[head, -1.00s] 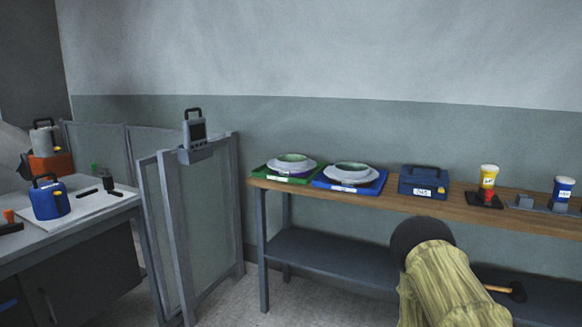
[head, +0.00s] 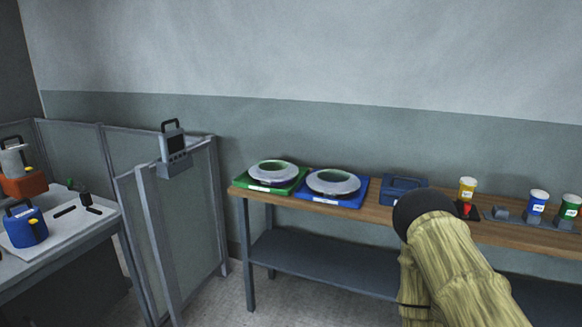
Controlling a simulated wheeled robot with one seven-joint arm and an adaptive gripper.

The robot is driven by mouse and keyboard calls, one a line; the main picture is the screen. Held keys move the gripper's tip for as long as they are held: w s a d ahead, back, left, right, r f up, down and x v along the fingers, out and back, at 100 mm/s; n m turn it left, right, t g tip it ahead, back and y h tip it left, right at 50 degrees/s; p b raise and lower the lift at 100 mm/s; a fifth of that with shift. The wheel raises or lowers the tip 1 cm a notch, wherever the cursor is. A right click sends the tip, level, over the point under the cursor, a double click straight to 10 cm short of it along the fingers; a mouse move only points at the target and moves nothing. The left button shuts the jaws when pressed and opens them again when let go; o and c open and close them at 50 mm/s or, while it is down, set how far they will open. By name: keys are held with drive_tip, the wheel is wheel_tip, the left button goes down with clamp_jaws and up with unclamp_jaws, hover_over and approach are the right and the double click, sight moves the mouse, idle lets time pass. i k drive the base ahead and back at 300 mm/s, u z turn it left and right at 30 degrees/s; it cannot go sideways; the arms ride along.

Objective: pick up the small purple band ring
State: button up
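I cannot make out a small purple band ring for certain in the head view. Two pale ring-shaped moulds lie on the wooden bench: one mould (head: 273,166) with a green inside on a green tray (head: 241,184), the other mould (head: 349,186) on a blue tray (head: 304,194) to its right. Dark strips show under their rims, too small to tell. My arm, in a yellowish sleeve with a black rounded joint, rises at the lower right and hides part of the bench. My gripper is out of sight.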

sight(285, 172)
drive_tip(key=u, duration=0.1)
drive_tip(key=i, duration=1.65)
drive_tip(key=u, duration=0.55)
